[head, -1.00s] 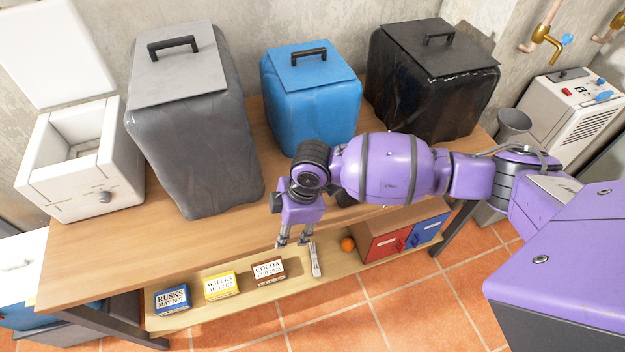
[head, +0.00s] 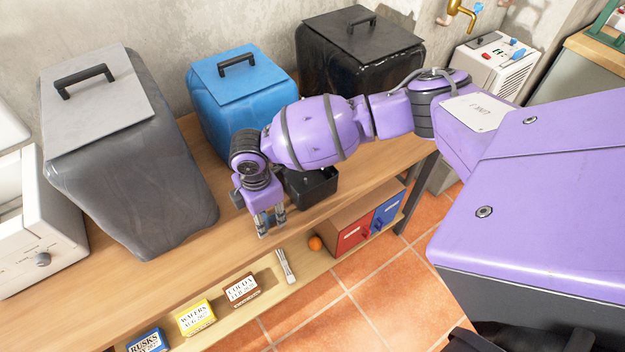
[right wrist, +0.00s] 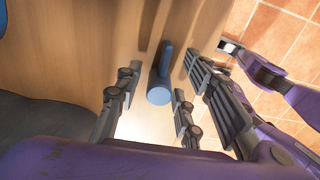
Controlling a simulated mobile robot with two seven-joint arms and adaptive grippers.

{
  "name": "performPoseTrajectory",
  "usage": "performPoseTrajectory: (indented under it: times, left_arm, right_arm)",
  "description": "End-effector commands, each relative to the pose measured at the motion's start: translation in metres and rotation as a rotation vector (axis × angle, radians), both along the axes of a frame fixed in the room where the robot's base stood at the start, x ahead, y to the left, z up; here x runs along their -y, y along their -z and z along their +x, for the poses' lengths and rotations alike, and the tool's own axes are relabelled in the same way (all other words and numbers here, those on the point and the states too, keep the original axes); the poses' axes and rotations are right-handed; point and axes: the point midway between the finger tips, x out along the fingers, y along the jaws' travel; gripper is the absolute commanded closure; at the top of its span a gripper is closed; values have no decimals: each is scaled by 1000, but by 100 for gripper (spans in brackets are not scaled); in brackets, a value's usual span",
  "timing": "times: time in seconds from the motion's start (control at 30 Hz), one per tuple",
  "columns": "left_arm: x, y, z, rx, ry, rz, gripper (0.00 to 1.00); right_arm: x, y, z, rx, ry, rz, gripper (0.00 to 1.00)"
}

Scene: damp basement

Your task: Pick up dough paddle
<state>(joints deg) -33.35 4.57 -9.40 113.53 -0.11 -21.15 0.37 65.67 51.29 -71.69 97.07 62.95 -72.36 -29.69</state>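A small blue piece with a rounded end and a narrower stem, seemingly the dough paddle (right wrist: 159,88), is on the wooden tabletop in the right wrist view. A bit of blue also shows behind my right fingers in the head view; its full shape is hidden there. My right gripper (head: 271,224) points down near the table's front edge. Its fingers (right wrist: 153,105) are apart, on either side of the blue piece in the picture, with gaps to it; I cannot tell the depth between them.
A black open box (head: 318,190) stands beside the gripper. Grey (head: 120,160), blue (head: 240,98) and black (head: 362,62) lidded bins line the wall. The lower shelf (head: 262,312) holds labelled boxes, a pale slim object (head: 286,266), an orange ball (head: 315,243) and a red-blue cabinet (head: 367,226).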

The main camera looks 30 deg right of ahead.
Motion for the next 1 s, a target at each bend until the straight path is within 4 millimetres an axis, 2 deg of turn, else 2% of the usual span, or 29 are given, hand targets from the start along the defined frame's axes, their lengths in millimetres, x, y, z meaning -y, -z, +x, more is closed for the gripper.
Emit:
performPoseTrajectory:
  times: [0.23, 0.5, 0.53, 0.83, 1.0]
  left_arm:
    - [0, 0, 0, 0, 0, 1, 100]
    - [-1, 0, 1, 1, -1, 2, 100]
    - [-1, 0, 1, 2, -1, 2, 100]
    - [-2, -1, 1, 4, -1, 2, 100]
    - [-2, -3, 3, 7, 0, 2, 100]
  right_arm:
    - [0, 3, 0, 1, 0, 1, 64]
    - [0, 2, 1, 2, 0, 1, 99]
    - [0, 2, 1, 2, 0, 1, 100]
    - [-1, 0, 2, 4, 0, 1, 100]
    - [-1, -14, 2, 6, 0, 3, 100]
